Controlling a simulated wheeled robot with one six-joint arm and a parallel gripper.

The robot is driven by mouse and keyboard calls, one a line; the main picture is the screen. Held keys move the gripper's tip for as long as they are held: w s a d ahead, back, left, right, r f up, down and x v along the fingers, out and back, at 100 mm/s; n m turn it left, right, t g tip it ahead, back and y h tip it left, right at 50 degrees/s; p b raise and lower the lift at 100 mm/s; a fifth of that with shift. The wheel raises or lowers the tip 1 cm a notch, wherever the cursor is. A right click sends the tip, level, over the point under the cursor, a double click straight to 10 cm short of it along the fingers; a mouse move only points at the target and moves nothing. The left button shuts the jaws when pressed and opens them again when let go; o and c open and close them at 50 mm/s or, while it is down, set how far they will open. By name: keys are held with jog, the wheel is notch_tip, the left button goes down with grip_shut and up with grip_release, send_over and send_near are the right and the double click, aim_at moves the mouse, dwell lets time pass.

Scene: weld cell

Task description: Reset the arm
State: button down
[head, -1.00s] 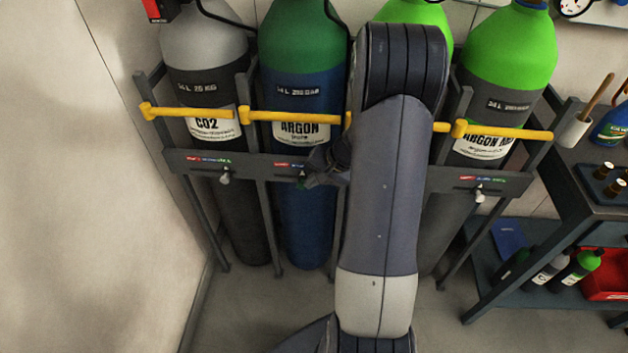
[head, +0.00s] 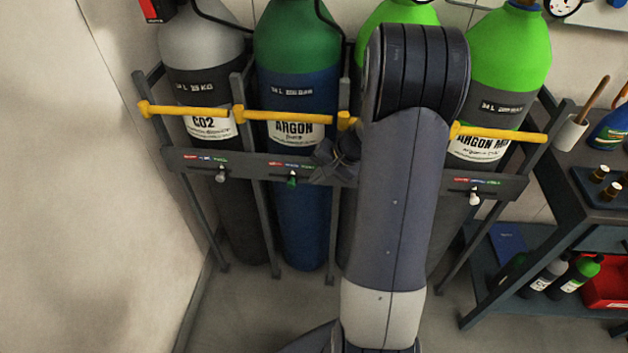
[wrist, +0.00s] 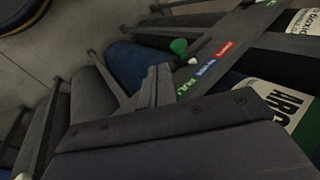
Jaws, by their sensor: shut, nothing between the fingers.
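My gripper (head: 330,163) is small and dark in the head view, partly behind my forearm, in front of the rack's crossbar (head: 240,167). In the wrist view my gripper (wrist: 156,87) shows its two fingers together, with nothing between them. A green knob (head: 292,181) sits on the crossbar below the argon label, just left of my gripper. The knob also shows in the wrist view (wrist: 178,46), apart from the fingertips. The blue argon cylinder (head: 300,215) stands behind the crossbar. My arm hides most of the third cylinder (head: 398,14).
A grey CO2 cylinder (head: 200,45) stands left and a green-topped argon mix cylinder (head: 508,50) right. Yellow bars (head: 290,117) cross the cylinders. A dark workbench (head: 575,195) with bottles stands at right. A pale wall (head: 80,180) bounds the left. Some floor is clear in front.

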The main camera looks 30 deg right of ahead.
jog(key=v, duration=0.7)
jog(key=shift+r, duration=0.45)
jog(key=shift+w+a+r+b+x, duration=0.1)
jog(key=shift+w+a+r+x, duration=0.05)
jog(key=shift+x, duration=2)
jog(key=shift+w+a+r+b+x, duration=0.15)
jog(key=shift+a+x, duration=0.05)
jog(key=shift+x, duration=1.9)
jog(key=shift+w+a+r+b+x, duration=0.1)
jog(key=shift+w+a+r+x, duration=0.05)
jog(key=shift+x, duration=2)
